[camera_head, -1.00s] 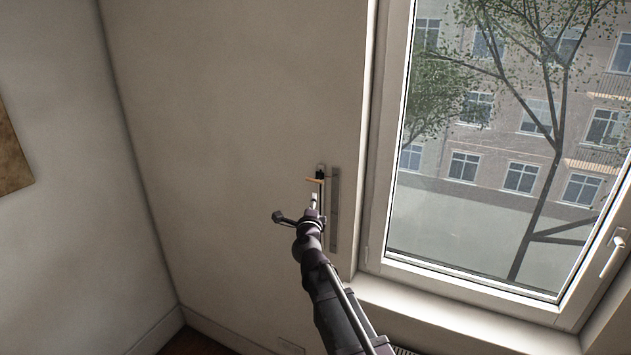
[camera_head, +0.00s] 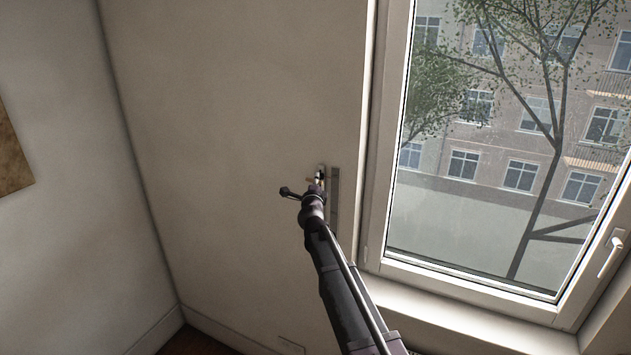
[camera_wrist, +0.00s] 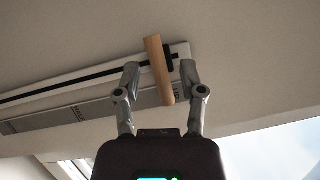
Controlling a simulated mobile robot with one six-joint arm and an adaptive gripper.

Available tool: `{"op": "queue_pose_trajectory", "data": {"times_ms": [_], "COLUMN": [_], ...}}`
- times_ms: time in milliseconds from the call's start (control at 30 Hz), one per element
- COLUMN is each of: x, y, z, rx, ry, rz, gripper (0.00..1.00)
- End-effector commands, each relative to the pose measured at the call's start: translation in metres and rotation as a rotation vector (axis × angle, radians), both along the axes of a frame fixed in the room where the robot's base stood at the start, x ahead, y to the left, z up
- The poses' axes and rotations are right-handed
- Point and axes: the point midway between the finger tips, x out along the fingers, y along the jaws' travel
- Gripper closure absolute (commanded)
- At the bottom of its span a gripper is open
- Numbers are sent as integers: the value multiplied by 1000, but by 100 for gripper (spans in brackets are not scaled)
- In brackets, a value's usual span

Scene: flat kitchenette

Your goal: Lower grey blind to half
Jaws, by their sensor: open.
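A wooden lever handle (camera_wrist: 159,70) sticks out from a slotted wall rail (camera_wrist: 85,82). A grey strip (camera_wrist: 60,115) with small dark lettering, hard to read, runs beside the slot; it also shows on the wall in the head view (camera_head: 334,202). My gripper (camera_wrist: 160,72) is open, with one finger on each side of the handle in the wrist view. I cannot tell whether either finger touches it. In the head view my arm largely hides the handle and rail. No grey blind covers the visible part of the window (camera_head: 490,150).
The window frame (camera_head: 383,140) stands just right of the rail, with a white sill (camera_head: 450,315) below. A white window handle (camera_head: 612,250) is at far right. The wall (camera_head: 230,130) left of the rail is bare up to the room corner.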

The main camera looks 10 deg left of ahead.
Motion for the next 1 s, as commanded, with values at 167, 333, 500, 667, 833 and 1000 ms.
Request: {"op": "queue_pose_trajectory", "data": {"times_ms": [167, 333, 500, 667, 833, 1000], "x": [11, 12, 11, 11, 11, 11], "y": [1, 2, 2, 2, 2, 2], "z": [1, 1, 1, 1, 1, -2], "rx": [0, 0, 0, 0, 1, 1], "ry": [0, 0, 0, 0, 0, 0], "rz": [0, 1, 1, 1, 1, 1], "gripper": [48, 48, 48, 93, 100, 100]}}
